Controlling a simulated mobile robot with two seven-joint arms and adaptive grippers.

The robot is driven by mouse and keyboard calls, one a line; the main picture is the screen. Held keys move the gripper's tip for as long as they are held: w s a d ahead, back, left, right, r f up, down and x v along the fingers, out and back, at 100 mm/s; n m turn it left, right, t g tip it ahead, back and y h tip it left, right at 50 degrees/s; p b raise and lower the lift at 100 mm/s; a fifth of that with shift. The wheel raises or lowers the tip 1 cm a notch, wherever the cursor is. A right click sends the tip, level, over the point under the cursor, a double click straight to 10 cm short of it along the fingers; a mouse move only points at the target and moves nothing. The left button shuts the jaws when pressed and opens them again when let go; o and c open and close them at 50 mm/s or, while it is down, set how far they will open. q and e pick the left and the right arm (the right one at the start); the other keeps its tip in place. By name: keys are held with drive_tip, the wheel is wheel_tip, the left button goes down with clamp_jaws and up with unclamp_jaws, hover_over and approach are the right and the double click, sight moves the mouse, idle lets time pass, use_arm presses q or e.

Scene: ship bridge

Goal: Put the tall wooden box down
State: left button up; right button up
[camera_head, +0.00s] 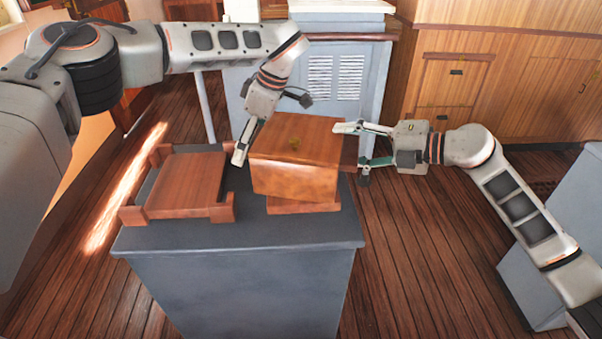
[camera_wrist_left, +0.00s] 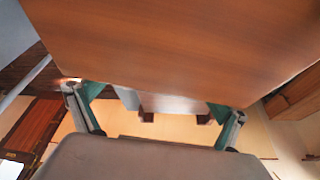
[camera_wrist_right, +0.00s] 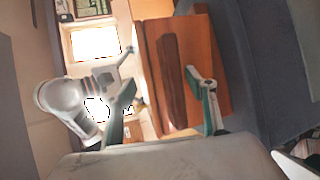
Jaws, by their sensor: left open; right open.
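The tall wooden box (camera_head: 295,180) is upright on the grey pedestal's top, at the right side, with a brass-coloured fitting on its lid. A wooden base or ledge (camera_head: 303,207) shows under its front. My left gripper (camera_wrist_left: 156,100) is open at the box's left side; one finger shows there in the head view, and the other is hidden or unclear. The box fills the top of the left wrist view. My right gripper (camera_head: 351,153) is open, just right of the box, with its fingers apart and nothing between them. The box also shows in the right wrist view (camera_wrist_right: 152,70).
A low wooden stand (camera_head: 185,185) with raised corners is on the pedestal (camera_head: 240,236), left of the box. A grey cabinet with vents (camera_head: 335,75) stands behind. Wooden drawers (camera_head: 510,75) line the back right. Plank floor is clear in front of the drawers.

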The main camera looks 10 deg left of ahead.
drive_tip(key=shift+w, duration=0.1)
use_arm(q)
drive_tip(key=v, duration=1.2)
use_arm(e)
drive_tip(key=shift+d, duration=0.2)
drive_tip(key=v, duration=1.2)
